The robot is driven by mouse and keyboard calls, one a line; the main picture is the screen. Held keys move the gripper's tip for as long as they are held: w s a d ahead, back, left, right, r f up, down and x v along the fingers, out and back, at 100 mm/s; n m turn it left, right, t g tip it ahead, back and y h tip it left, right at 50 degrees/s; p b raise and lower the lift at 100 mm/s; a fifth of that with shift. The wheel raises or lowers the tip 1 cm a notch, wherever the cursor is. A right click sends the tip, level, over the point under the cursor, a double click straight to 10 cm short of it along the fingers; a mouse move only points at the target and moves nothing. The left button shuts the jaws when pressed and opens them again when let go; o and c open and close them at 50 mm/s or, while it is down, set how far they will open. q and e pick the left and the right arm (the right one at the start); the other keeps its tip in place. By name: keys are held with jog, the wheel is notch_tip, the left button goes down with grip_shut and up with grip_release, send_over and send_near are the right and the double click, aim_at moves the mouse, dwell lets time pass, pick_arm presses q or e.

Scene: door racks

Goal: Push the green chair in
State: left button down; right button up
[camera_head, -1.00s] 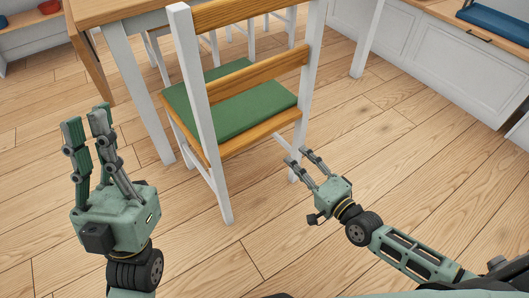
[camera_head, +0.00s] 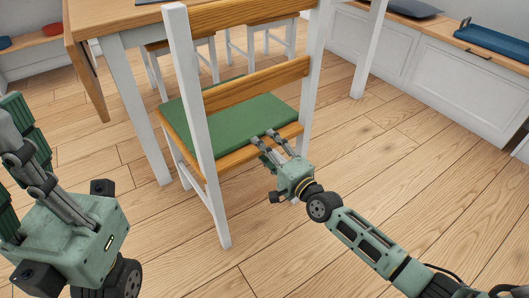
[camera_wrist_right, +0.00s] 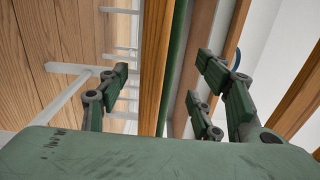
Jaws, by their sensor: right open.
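The green chair, with a green seat cushion (camera_head: 240,115), white posts and wooden rails, stands with its back toward me at the wooden table (camera_head: 110,14). My right gripper (camera_head: 264,138) is open at the rear edge of the seat, below the lower back rail. In the right wrist view, the wooden seat edge (camera_wrist_right: 155,70) and a green cushion strip (camera_wrist_right: 181,60) lie between its spread fingers; contact cannot be told. My left gripper (camera_head: 22,150) is at the left edge of the head view, apart from the chair, with its fingers partly cut off.
White stools or chairs (camera_head: 205,55) stand under and behind the table. White cabinets (camera_head: 445,85) with a blue tray (camera_head: 495,42) on top run along the right. The wooden floor (camera_head: 400,160) right of the chair is clear.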

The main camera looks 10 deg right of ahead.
jog(key=shift+x, duration=1.05)
jog(key=shift+c, duration=0.2)
grip_shut()
